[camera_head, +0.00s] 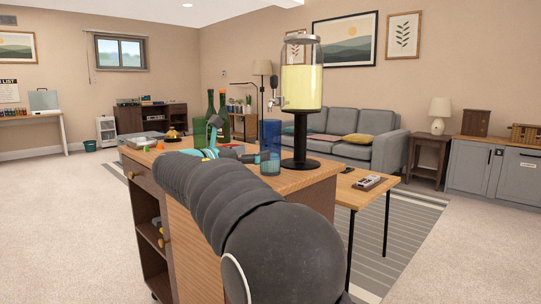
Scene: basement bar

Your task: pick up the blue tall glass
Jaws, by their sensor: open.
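The blue tall glass (272,134) stands upright on the wooden bar cart (298,180), just left of the drink dispenser. A shorter blue-teal glass (270,168) is in front of it, nearer the cart's front edge. My gripper (256,157) is small in the picture, over the cart top at the left of the two glasses. It is open, and no glass shows between its fingers. My arm hides part of the cart top, and the exact gap between the fingers and the tall glass cannot be told.
A dispenser of yellow drink (301,88) on a black stand is close on the right. Two green bottles (223,115) stand behind my arm. Small items, including an orange one (160,145), lie at the cart's left. A low table (362,192) and a grey sofa (350,125) are beyond.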

